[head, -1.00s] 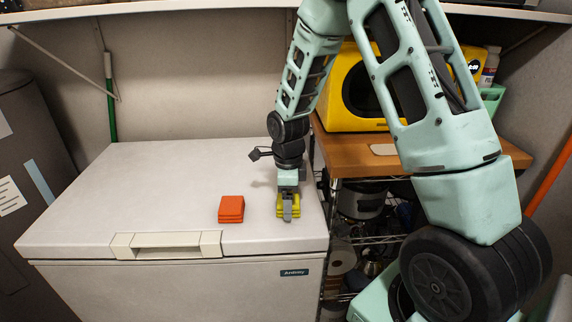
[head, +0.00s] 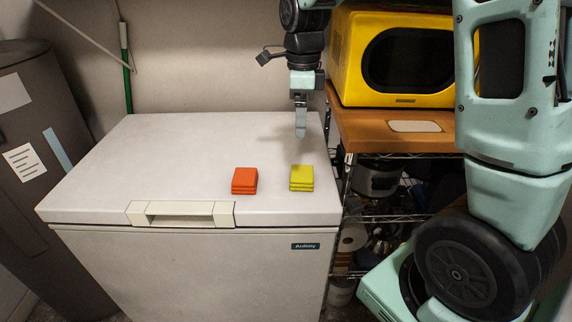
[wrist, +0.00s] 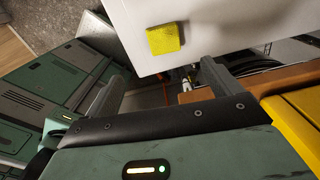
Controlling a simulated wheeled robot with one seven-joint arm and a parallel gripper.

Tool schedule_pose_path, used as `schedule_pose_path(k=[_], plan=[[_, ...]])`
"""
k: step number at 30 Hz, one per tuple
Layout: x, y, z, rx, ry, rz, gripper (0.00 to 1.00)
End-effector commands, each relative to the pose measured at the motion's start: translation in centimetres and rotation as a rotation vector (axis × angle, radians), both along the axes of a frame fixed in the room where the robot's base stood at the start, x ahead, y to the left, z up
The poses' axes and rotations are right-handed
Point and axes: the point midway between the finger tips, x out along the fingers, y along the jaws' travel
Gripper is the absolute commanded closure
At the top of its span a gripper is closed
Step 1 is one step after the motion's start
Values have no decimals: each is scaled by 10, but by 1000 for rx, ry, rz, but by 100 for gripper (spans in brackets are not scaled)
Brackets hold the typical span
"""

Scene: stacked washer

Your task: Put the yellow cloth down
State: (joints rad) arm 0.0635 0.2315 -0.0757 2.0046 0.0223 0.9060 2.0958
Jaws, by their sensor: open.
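The yellow cloth (head: 301,178) lies folded in a small stack on the white chest freezer lid (head: 190,150), near its right edge. It also shows in the wrist view (wrist: 163,39), flat on the white lid. My gripper (head: 300,132) hangs above and behind the cloth, apart from it. In the wrist view its two fingers (wrist: 160,85) are spread wide with nothing between them. An orange folded cloth (head: 244,181) lies on the lid to the left of the yellow one, with a gap between them.
A yellow microwave (head: 405,60) stands on a wooden shelf top (head: 385,135) right of the freezer. A wire rack with pots is below it. A grey cylinder (head: 40,130) stands at the left. The lid's left and back parts are clear.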

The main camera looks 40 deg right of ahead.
Motion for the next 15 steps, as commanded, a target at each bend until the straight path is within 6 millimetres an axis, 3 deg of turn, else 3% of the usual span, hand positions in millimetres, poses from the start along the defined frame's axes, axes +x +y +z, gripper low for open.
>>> schedule_pose_path(k=[4, 7, 15], plan=[[-3, 12, 0, 5, -2, 79, 10], [-12, 38, -2, 17, -6, 262, 10], [-65, 133, -9, 48, -33, 1068, 10]])
